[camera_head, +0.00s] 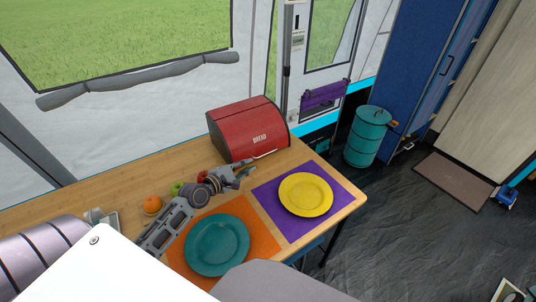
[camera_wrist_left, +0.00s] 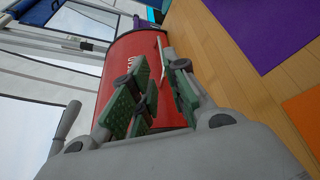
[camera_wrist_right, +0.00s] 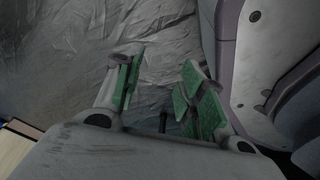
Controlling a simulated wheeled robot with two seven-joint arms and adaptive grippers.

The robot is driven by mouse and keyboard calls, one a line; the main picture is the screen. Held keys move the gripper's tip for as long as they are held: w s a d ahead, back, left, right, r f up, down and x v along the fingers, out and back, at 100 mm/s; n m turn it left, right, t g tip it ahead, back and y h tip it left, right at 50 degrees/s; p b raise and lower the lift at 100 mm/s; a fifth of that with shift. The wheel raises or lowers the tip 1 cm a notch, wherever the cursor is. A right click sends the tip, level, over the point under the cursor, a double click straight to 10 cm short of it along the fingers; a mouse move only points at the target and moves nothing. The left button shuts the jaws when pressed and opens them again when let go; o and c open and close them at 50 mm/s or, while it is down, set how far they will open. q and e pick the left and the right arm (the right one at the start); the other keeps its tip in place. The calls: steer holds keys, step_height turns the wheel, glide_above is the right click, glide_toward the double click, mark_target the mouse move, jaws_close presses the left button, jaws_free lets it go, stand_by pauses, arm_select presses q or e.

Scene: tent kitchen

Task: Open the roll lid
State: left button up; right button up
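The red bread box (camera_head: 246,128) stands at the back of the wooden table, its roll lid down and marked BREAD. A thin pale handle bar (camera_head: 264,155) runs along the lid's lower front edge. My left gripper (camera_head: 247,171) is at the front of the box, just by the handle. In the left wrist view its green-padded fingers (camera_wrist_left: 160,88) are apart, and the handle (camera_wrist_left: 163,62) shows near and partly behind them; I cannot tell if they touch it. My right gripper (camera_wrist_right: 158,88) is open and empty above dark, wrinkled ground, out of the head view.
A yellow plate (camera_head: 306,194) on a purple mat (camera_head: 268,202) lies right of my left gripper. A teal plate (camera_head: 217,245) on an orange mat (camera_head: 263,242) lies nearer. An orange (camera_head: 152,205) and other fruit sit beside my left arm. A teal barrel (camera_head: 366,140) stands beyond the table.

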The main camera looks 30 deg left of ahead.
arm_select(q)
steer(key=shift+w, duration=0.15)
steer(key=shift+x, duration=1.85)
steer(key=shift+b+x, duration=0.3)
steer(key=shift+x, duration=1.85)
steer(key=shift+b+x, duration=0.35)
steer(key=shift+x, duration=1.55)
steer(key=shift+w+d+f, duration=0.15)
steer(key=shift+w+f, duration=0.05)
steer(key=shift+w, duration=0.25)
steer(key=shift+w+f, duration=0.1)
steer(key=shift+w, duration=0.2)
arm_select(e)
steer(key=shift+w+a+r, duration=0.55)
steer(key=shift+w+r, duration=0.25)
steer(key=shift+w+a+r, duration=0.55)
steer(key=shift+w+r, duration=0.2)
steer(key=shift+w, duration=0.05)
